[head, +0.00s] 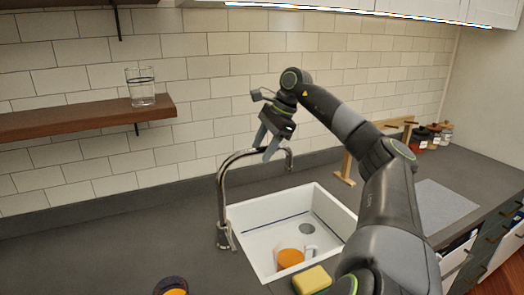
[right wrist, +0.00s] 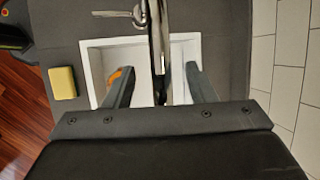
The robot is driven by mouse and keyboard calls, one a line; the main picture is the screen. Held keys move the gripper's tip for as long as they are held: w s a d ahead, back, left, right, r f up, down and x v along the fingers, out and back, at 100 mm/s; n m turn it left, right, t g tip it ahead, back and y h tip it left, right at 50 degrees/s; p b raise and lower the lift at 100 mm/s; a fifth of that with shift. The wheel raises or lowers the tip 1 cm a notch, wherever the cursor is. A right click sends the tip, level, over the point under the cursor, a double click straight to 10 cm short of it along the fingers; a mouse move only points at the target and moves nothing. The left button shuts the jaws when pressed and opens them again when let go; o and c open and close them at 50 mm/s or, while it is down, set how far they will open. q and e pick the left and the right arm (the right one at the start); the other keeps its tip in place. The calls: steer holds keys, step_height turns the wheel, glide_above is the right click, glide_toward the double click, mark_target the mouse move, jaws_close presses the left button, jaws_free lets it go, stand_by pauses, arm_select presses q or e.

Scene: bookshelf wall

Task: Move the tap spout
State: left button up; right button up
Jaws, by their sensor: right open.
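The chrome tap spout (head: 222,190) rises at the left edge of the white sink and arches to the right over the basin. My right gripper (head: 264,150) is at the top of the arch, pointing down. In the right wrist view the spout (right wrist: 157,40) runs between the two open fingers of the gripper (right wrist: 158,85), with a visible gap to each finger. The tap's base and lever (right wrist: 122,14) show at the top of that view. My left gripper is in neither view.
The white sink (head: 250,243) holds an orange item (head: 290,258) and a clear glass-like item. A yellow sponge (head: 312,280) lies at its front edge. A wooden shelf (head: 80,118) with a glass (head: 141,88) is on the wall. Jars (head: 424,138) stand at the back right.

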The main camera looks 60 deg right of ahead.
steer(key=p+v, duration=0.4)
steer(key=v, duration=1.2)
steer(key=shift+s, duration=0.1)
